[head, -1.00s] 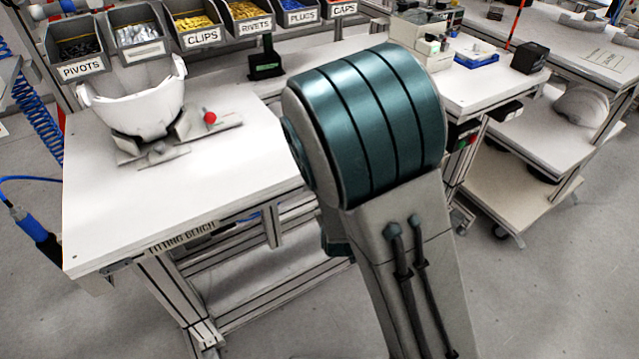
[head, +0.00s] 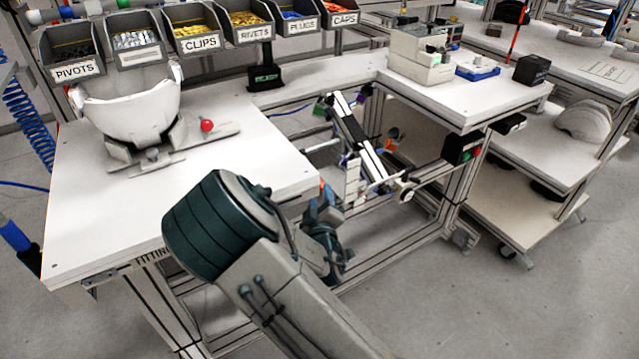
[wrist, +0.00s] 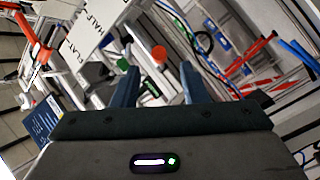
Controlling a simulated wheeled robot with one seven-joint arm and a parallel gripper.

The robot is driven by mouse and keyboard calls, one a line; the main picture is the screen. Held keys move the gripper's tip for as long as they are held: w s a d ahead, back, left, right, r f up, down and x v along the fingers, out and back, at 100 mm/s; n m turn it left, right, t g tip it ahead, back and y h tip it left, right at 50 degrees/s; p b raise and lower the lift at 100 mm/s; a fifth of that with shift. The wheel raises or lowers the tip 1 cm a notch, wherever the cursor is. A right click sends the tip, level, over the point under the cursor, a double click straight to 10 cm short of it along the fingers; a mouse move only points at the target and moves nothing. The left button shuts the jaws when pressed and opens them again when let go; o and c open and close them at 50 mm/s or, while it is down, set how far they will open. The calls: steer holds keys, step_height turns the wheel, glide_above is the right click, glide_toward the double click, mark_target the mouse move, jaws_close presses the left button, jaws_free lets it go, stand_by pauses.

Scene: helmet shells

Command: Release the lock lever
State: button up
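A white helmet shell (head: 130,105) sits in a grey fixture (head: 148,156) on the fitting bench, at the left of the head view. A red ball knob (head: 207,125), apparently of the lock lever, stands at the fixture's right side. My gripper (wrist: 158,68) is open in the wrist view, with two dark blue fingers apart and nothing held between them. In the head view my arm is in front of the bench, its wrist near the right front edge, well away from the knob. The fingertips are not clear there. A small red disc lies beyond the fingers; I cannot tell what it is.
Labelled bins (head: 195,28) line the back of the bench (head: 95,215). A stand (head: 362,145) with coloured parts is beyond my wrist. A second table (head: 490,100) and a cart with a pale shell (head: 585,120) are right. The bench top right of the fixture is clear.

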steer(key=w, duration=0.6)
steer(key=shift+a, duration=0.2)
steer(key=shift+c, duration=0.3)
jaws_close()
steer(key=shift+a+f, duration=0.1)
